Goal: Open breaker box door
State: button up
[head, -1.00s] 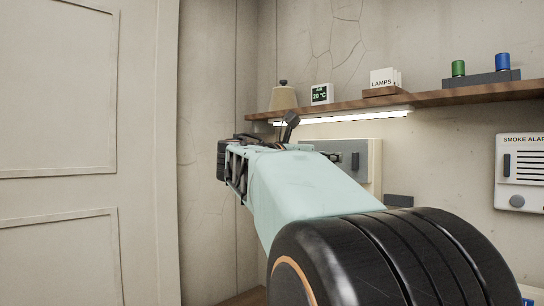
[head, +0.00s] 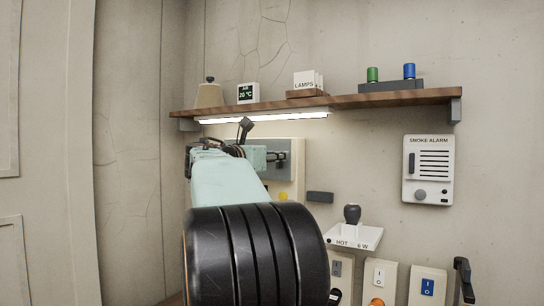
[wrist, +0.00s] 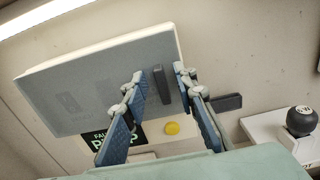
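The breaker box (head: 299,160) is a cream box on the wall under the shelf, partly hidden behind my arm in the head view. Its grey door (wrist: 85,85) fills the upper left of the wrist view, with a dark upright handle (wrist: 161,84) near its right edge. I cannot tell whether the door is fully shut. My gripper (wrist: 163,108) is open and empty. Its two blue-padded fingers are spread in front of the door, with the handle showing between them; no contact is clear. A yellow button (wrist: 172,128) shows below the door.
A wooden shelf (head: 350,101) with a lit strip lamp (head: 265,117) runs above the box. A dark block (head: 320,197) is on the wall to its right. A white HOT unit (head: 355,235) with a dark knob, switches and a smoke alarm (head: 429,168) are further right.

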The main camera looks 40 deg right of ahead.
grip_shut()
jog(key=shift+a, duration=0.15)
dwell(0.4)
